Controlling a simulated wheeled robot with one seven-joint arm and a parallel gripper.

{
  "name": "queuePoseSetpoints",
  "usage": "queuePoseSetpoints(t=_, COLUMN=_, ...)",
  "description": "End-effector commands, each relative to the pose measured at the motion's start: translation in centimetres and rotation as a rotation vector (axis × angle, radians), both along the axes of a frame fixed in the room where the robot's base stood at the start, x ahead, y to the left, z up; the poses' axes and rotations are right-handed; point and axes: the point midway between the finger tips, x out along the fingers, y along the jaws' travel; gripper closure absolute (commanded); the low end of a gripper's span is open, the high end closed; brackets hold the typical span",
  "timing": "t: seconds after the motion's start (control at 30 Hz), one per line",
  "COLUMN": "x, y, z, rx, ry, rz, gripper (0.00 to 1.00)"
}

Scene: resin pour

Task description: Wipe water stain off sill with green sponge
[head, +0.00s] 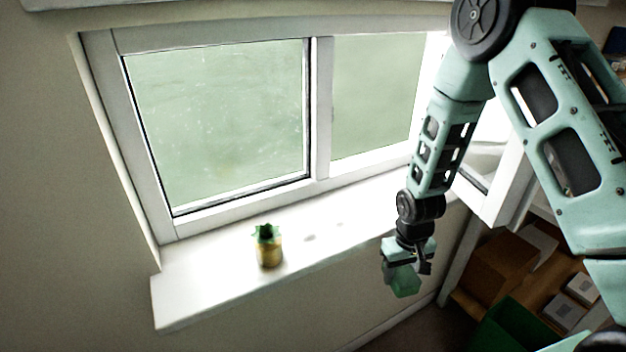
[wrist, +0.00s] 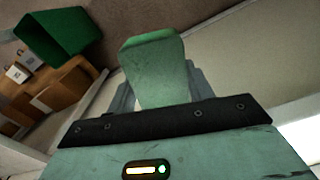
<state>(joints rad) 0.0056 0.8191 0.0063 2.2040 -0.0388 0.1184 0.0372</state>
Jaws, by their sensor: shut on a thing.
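My gripper (head: 408,268) is shut on a green sponge (head: 405,283) and holds it in the air in front of the sill's right part. In the wrist view the sponge (wrist: 152,62) sticks out between the fingers. The white window sill (head: 205,284) runs below the window. Faint greyish marks, perhaps the water stain (head: 309,238), show on the sill between the pot and my gripper. The sponge is apart from them.
The window's right casement (head: 495,198) is swung open beside my arm. Cardboard boxes (head: 493,262) and a green bin (head: 505,328) are at lower right.

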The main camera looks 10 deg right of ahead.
Motion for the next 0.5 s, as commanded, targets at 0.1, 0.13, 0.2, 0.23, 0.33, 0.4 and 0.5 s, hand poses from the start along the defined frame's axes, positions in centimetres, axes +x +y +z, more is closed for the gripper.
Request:
queuePoseSetpoints(t=0.1, x=-0.1, y=0.0, z=0.7, rx=0.001, ry=0.002, rz=0.001, gripper=0.67)
queuePoseSetpoints(t=0.13, x=0.0, y=0.0, z=0.6, rx=0.001, ry=0.001, rz=0.001, gripper=0.67)
queuePoseSetpoints(t=0.2, x=0.0, y=0.0, z=0.6, rx=0.001, ry=0.001, rz=0.002, gripper=0.67)
queuePoseSetpoints(t=0.23, x=0.0, y=0.0, z=0.6, rx=0.001, ry=0.001, rz=0.002, gripper=0.67)
queuePoseSetpoints(t=0.33, x=0.2, y=0.9, z=1.2, rx=0.0, ry=-0.003, rz=-0.025, gripper=0.67)
queuePoseSetpoints(t=0.4, x=0.2, y=2.3, z=2.2, rx=0.0, ry=-0.004, rz=-0.088, gripper=0.67)
queuePoseSetpoints(t=0.5, x=0.4, y=4.2, z=3.6, rx=0.0, ry=-0.004, rz=-0.179, gripper=0.67)
